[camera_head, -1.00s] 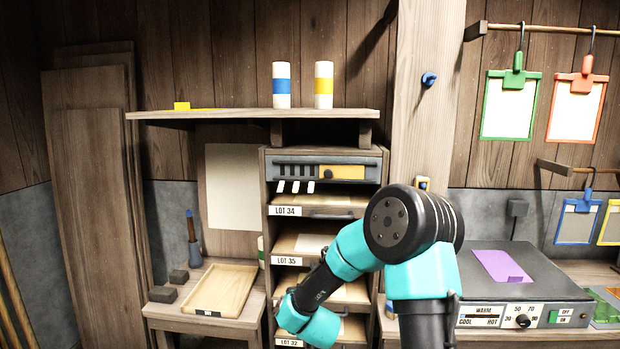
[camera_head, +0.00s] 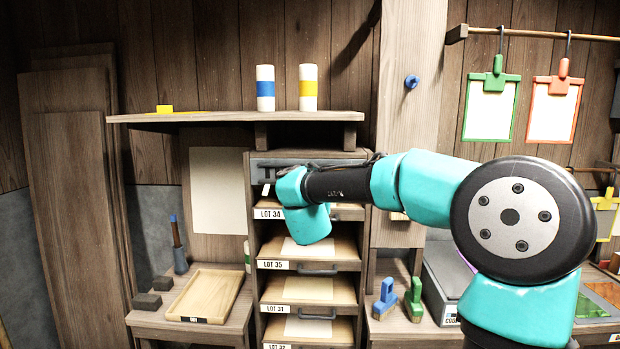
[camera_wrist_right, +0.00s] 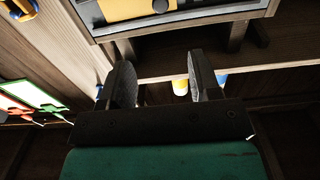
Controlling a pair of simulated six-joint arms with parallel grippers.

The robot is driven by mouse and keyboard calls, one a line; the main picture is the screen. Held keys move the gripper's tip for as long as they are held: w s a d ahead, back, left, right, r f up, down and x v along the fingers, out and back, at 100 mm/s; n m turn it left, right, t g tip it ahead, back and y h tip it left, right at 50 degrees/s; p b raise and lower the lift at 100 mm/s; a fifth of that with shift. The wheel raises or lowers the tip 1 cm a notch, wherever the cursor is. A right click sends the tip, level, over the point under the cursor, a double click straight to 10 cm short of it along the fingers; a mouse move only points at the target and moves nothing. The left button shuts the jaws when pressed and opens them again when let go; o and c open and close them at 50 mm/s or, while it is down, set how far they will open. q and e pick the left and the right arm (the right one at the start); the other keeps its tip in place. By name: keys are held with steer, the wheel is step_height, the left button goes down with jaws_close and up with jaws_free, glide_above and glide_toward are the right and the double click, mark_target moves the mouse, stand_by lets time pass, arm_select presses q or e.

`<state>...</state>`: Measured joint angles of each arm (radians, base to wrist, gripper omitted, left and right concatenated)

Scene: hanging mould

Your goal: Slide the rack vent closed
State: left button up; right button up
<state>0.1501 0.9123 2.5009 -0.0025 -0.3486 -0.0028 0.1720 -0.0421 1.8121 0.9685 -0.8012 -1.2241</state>
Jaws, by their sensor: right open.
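The rack vent (camera_head: 263,170) is a grey panel at the top of the drawer rack. Only its left end with dark slots shows in the head view; my right arm hides the rest. In the right wrist view, which is upside down, the vent's grey frame (camera_wrist_right: 190,20) runs along the top edge with part of its yellow slide plate (camera_wrist_right: 112,9) and a dark knob (camera_wrist_right: 160,5). My right gripper (camera_wrist_right: 162,82) is open and empty, its fingers apart from the vent. My left gripper is not in view.
A shelf (camera_head: 235,117) with two banded cylinders juts out above the vent. Labelled drawers (camera_head: 310,290) lie below it. A wooden post (camera_head: 405,130) stands to the right. A wooden tray (camera_head: 205,295) sits on the left bench.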

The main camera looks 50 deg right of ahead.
steer(key=shift+d, duration=0.1)
steer(key=x, duration=1.7)
steer(key=shift+w+d, duration=0.15)
steer(key=shift+c, duration=0.5)
jaws_close()
